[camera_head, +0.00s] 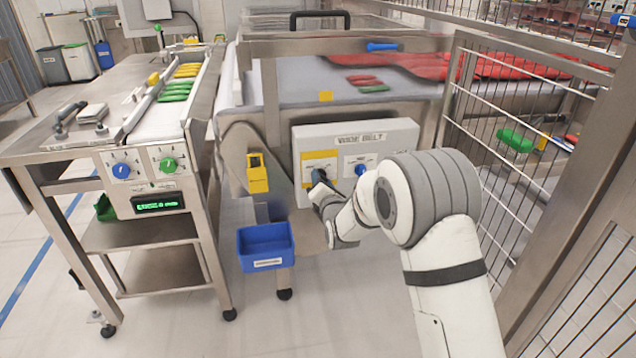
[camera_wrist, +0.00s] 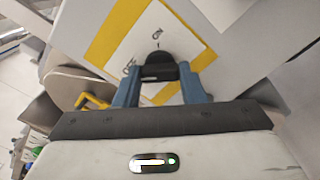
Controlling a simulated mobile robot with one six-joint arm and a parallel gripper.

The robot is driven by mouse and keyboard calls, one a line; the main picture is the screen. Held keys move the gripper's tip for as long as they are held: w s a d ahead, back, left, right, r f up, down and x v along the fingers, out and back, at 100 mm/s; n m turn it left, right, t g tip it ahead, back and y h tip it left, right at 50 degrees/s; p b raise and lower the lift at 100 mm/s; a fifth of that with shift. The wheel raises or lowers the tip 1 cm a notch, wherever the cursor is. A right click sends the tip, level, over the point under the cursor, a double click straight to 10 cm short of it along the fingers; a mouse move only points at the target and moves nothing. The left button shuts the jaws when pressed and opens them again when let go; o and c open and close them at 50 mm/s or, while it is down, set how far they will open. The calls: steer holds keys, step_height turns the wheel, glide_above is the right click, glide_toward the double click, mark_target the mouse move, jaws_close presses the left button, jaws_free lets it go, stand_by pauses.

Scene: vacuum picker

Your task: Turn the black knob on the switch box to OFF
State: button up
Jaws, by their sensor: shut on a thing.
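The switch box (camera_head: 401,137) is a light grey box labelled "WIDE BELT" on the front of the wide belt machine. It has a yellow-bordered plate (camera_head: 319,155) on its left side. In the wrist view the black knob (camera_wrist: 159,67) stands on the white, yellow-edged plate (camera_wrist: 103,47), between the two blue fingers of my gripper (camera_wrist: 159,84). The fingers are shut on the knob's sides. In the head view my gripper (camera_head: 321,183) is at the plate and mostly covers the knob.
A blue knob (camera_head: 360,168) sits right of the plate on the same box. A yellow holder (camera_head: 257,174) and a blue bin (camera_head: 265,247) are left of my gripper. A wire mesh fence (camera_head: 520,150) stands close on the right. A smaller belt table (camera_head: 75,150) is at left.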

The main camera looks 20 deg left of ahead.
steer(key=shift+d+f, duration=0.1)
steer(key=shift+f, duration=0.2)
steer(key=o, duration=1)
steer(key=shift+s+r, duration=0.1)
steer(key=shift+r, duration=0.1)
steer(key=shift+r, duration=0.1)
steer(key=p+v, duration=0.1)
steer(key=v, duration=0.6)
steer(key=shift+s+d, duration=0.2)
steer(key=shift+s, duration=0.15)
